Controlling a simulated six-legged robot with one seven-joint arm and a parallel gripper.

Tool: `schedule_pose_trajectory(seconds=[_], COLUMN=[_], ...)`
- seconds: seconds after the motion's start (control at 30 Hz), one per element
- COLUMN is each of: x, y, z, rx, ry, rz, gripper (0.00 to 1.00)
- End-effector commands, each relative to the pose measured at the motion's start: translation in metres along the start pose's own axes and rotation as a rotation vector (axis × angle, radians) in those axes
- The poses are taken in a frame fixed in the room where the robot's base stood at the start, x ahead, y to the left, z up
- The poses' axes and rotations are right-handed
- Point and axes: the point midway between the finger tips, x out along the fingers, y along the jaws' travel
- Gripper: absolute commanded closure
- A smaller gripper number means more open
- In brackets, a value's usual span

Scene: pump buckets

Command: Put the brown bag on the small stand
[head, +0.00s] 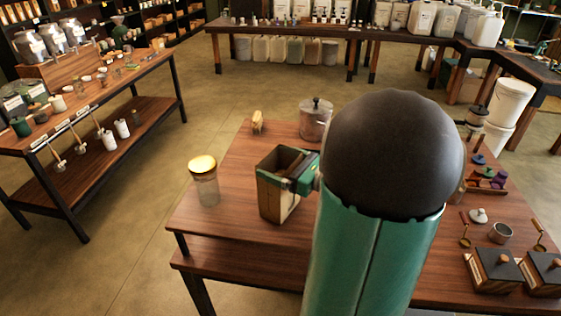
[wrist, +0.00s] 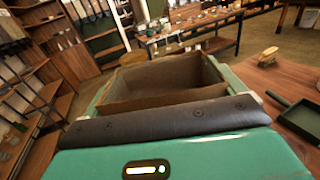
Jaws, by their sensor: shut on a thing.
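The brown bag (head: 278,198) is open at the top and upright at the left part of the near wooden table. I cannot tell whether its base touches the tabletop. My gripper (head: 303,174) is shut on the bag's upper part, with green fingers at its sides. In the wrist view the bag (wrist: 165,80) shows its open mouth just ahead of my gripper (wrist: 165,98), and its inside looks empty. I cannot pick out the small stand for certain in either view. My arm hides the middle of the near table.
A glass jar with a gold lid (head: 203,182) stands left of the bag. A dark green pan (wrist: 302,118) lies at right in the wrist view. Wooden boxes (head: 492,270) stand at the right.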

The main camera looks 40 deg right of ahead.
Motion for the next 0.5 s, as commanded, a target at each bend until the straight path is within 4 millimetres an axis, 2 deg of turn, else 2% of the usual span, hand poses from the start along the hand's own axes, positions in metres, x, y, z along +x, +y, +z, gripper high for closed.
schedule_pose_trajectory(seconds=[0.2, 0.23, 0.5], x=[-0.0002, -0.0003, 0.0002], y=[0.0, 0.0001, -0.0005], z=[-0.0025, -0.0028, -0.0009], rx=[0.0, 0.001, -0.001], ry=[-0.001, 0.0, 0.0], rz=[-0.001, -0.001, -0.001], gripper=[0.64, 0.0, 0.0])
